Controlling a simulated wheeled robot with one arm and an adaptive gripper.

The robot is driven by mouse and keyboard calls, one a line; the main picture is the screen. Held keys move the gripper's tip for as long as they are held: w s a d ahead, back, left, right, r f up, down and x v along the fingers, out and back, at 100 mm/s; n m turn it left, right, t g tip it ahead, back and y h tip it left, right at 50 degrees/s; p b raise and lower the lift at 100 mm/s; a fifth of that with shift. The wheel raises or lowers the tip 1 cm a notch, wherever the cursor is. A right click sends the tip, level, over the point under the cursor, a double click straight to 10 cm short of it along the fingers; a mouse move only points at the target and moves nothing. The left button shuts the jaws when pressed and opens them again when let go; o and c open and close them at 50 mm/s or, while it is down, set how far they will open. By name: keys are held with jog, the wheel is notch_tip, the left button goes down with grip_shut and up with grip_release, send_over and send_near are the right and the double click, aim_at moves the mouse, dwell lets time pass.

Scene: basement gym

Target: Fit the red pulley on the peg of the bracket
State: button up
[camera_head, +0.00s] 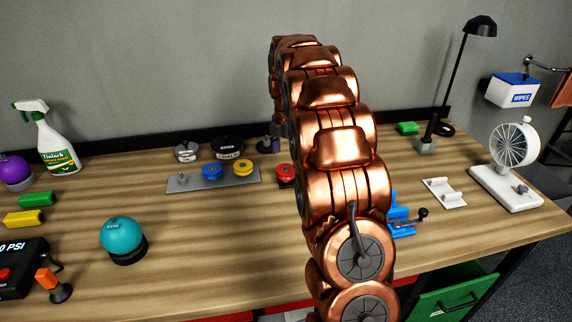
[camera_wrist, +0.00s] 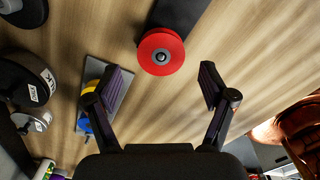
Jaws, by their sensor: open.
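The red pulley (camera_head: 286,171) lies on the table at the end of a dark flat piece, just left of my arm. In the wrist view the red pulley (camera_wrist: 161,52) shows its round top and grey centre, beyond and between my fingertips. My gripper (camera_wrist: 160,80) is open and empty, fingers spread either side of the pulley's line and apart from it. A grey plate (camera_head: 208,186) carries a blue pulley (camera_head: 212,171), a yellow pulley (camera_head: 243,167) and a bare grey peg (camera_head: 182,178) at its left; I cannot tell whether this is the bracket.
A white part with upright posts (camera_head: 444,194) and a blue clamp (camera_head: 400,219) lie right of my arm. Dark and grey weights (camera_head: 227,147) stand behind the plate. A teal ball (camera_head: 122,234) stands at front left. Table front between ball and arm is clear.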

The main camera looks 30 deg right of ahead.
notch_tip(320, 180, up, 8)
dwell(0.5)
jog(key=shift+a, duration=0.1)
dwell(0.4)
jog(key=s+a+r+m+p, duration=0.2)
jog(key=s+a+m, duration=0.7)
jog(key=s+a, duration=0.65)
jog(key=s+a+f+m, duration=0.2)
jog(key=s+a+m, duration=0.1)
jog(key=s, duration=0.4)
jog(key=s+a+f+m+g+p, duration=0.1)
jog(key=s+a+f+m, duration=0.1)
jog(key=s, duration=0.6)
jog(key=s+a+f+m, duration=0.3)
jog(key=s+m, duration=0.2)
jog(key=s, duration=0.2)
jog(key=shift+s+a+g, duration=0.25)
jog(key=shift+a+g, duration=0.15)
jog(key=shift+c, duration=0.2)
